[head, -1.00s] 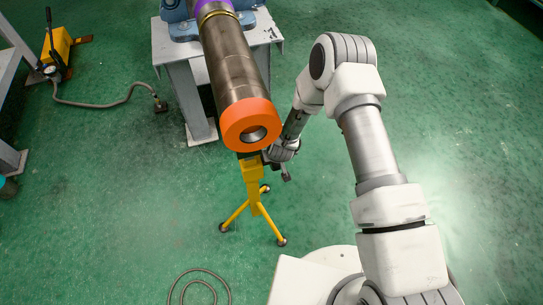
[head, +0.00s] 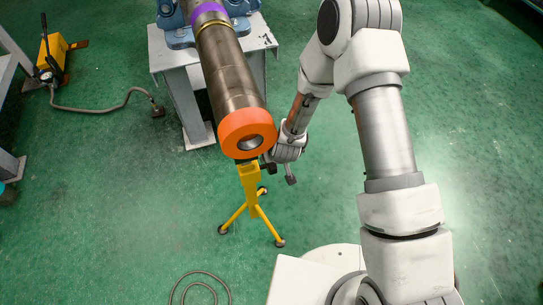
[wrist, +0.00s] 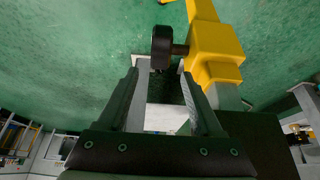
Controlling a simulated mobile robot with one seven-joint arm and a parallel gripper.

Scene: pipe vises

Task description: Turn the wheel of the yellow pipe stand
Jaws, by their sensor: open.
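The yellow pipe stand (head: 250,186) stands on three splayed legs under the orange end of a large pipe. It also shows upper right of centre in the wrist view (wrist: 214,50). Its wheel (wrist: 161,47) is a small black knob on a short dark shaft from the stand's left side in the wrist view. My gripper (wrist: 160,76) is open and empty, with the wheel just beyond its fingertips, roughly in line with the gap. In the head view my gripper (head: 281,174) is right beside the stand's top; the wheel is hard to make out there.
The steel pipe (head: 231,75) with its orange end (head: 247,133) lies above the stand and close to my gripper. A grey metal table (head: 182,65) carries its far part. A yellow pump (head: 53,50) with a hose is far left. Floor around the stand's legs is mostly clear.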

